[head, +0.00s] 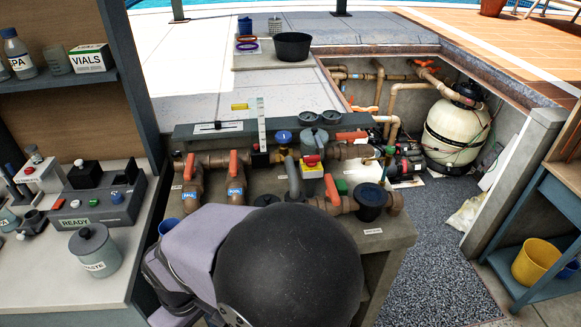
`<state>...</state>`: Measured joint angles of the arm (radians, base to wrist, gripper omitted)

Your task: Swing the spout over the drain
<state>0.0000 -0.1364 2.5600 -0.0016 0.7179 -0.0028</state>
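A grey curved pipe that looks like the spout (293,178) stands among the valves in the middle of the grey bench. Its lower end is hidden behind my arm. A dark round piece (266,200), possibly the drain, shows just to the left of the pipe's foot, partly covered by my arm. I cannot tell whether the spout's mouth is over it. My gripper is not visible; a large black rounded arm joint and a pale link fill the bottom middle.
Orange-handled valves (233,164) stand left of the spout. A side counter (110,286) holds a grey waste pot (93,251).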

